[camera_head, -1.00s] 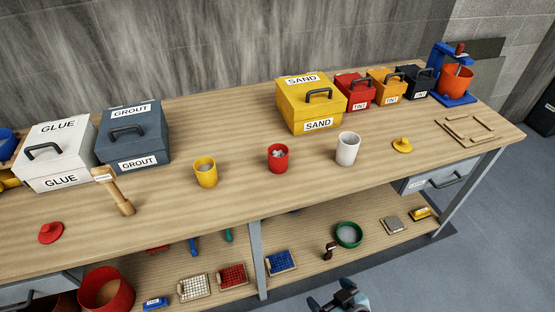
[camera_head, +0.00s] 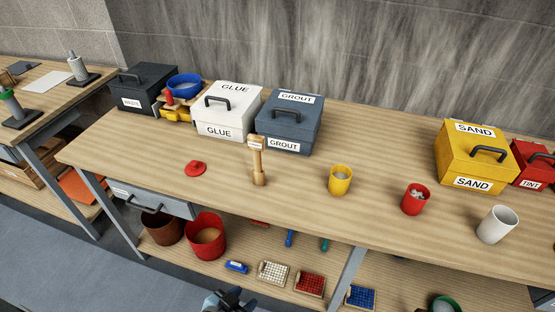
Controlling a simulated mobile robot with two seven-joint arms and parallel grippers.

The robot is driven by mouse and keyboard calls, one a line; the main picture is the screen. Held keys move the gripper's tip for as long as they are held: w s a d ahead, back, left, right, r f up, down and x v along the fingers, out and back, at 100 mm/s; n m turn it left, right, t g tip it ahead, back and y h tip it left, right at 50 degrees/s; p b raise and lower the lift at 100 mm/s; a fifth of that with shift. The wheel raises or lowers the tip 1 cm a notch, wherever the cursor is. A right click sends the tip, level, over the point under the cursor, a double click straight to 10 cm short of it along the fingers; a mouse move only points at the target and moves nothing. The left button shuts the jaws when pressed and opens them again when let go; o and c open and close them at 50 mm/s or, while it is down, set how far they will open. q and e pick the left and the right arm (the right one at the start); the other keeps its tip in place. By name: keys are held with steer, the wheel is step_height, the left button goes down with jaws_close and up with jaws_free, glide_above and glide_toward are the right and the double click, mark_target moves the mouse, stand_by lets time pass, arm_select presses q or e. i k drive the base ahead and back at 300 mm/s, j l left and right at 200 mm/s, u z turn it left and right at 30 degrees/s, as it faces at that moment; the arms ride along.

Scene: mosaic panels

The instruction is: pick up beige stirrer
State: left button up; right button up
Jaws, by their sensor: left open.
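The beige stirrer (camera_head: 257,160) stands upright on the wooden workbench (camera_head: 110,155), in front of the grey grout box. It is a tan stick with a small white label near its top and a thicker round lower part. My left gripper (camera_head: 229,298) shows at the bottom edge, dark and partly cut off. It is open, with nothing visible in it, below and in front of the bench, well apart from the stirrer. My right gripper is not in view.
A red lid (camera_head: 195,168) lies left of the stirrer and a yellow cup (camera_head: 340,180) stands to its right. The glue box (camera_head: 226,110) and grout box (camera_head: 289,122) are behind. Red buckets (camera_head: 205,236) and small tile trays sit on the lower shelf.

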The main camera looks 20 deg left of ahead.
mark_target(257, 143)
steer(key=j+z, duration=0.35)
steer(key=j, duration=0.4)
steer(key=j+z, duration=0.3)
steer(key=j, duration=0.5)
steer(key=k+j+z, duration=0.15)
steer(key=j+z, duration=0.2)
steer(key=j, duration=0.35)
